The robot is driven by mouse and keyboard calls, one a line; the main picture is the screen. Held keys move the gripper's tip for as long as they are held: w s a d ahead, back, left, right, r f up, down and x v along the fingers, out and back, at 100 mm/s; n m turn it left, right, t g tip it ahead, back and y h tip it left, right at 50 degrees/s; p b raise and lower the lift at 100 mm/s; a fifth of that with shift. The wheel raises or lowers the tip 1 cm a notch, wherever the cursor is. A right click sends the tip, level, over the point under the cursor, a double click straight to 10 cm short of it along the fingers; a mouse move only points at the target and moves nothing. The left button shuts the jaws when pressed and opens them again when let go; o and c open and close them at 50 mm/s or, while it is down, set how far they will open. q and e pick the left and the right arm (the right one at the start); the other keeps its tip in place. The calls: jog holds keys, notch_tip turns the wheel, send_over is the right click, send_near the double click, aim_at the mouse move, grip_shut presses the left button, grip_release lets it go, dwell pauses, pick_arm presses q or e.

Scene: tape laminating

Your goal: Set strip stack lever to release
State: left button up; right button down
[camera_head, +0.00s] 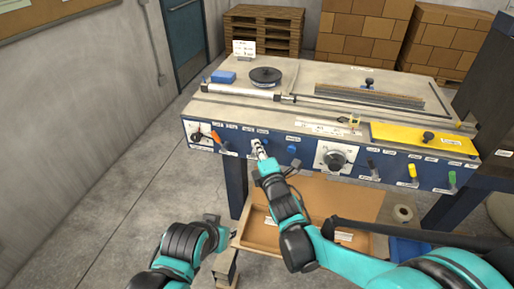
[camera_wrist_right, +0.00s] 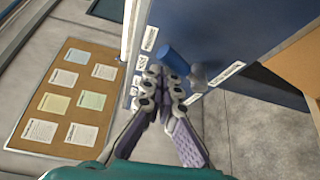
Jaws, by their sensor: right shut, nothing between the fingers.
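The front panel (camera_head: 232,148) of the laminating bench carries a row of labelled controls; the labels are too small to read, so I cannot tell which one is the strip stack lever. My right gripper (camera_head: 258,149) is shut and empty at the left part of the panel, by a blue control. In the right wrist view, the shut fingertips (camera_wrist_right: 164,86) are just below a blue cylindrical handle (camera_wrist_right: 174,60); I cannot tell whether they touch. A grey piece (camera_wrist_right: 197,76) sits beside that handle. My left gripper (camera_head: 212,222) is low at the left, its fingers unclear.
Other controls are a red-tipped lever (camera_head: 217,138), a blue knob (camera_head: 292,149), a dial (camera_head: 333,158), and black (camera_head: 373,168), yellow (camera_head: 412,171) and green (camera_head: 452,180) levers. A cardboard box (camera_head: 262,238) sits below the panel. The floor at left is clear.

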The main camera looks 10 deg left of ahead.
pick_arm(q)
jog(key=shift+d+f, duration=0.1)
jog(key=shift+d, duration=0.05)
pick_arm(e)
jog(key=shift+d+f, duration=0.15)
jog(key=shift+d, duration=0.15)
dwell(0.5)
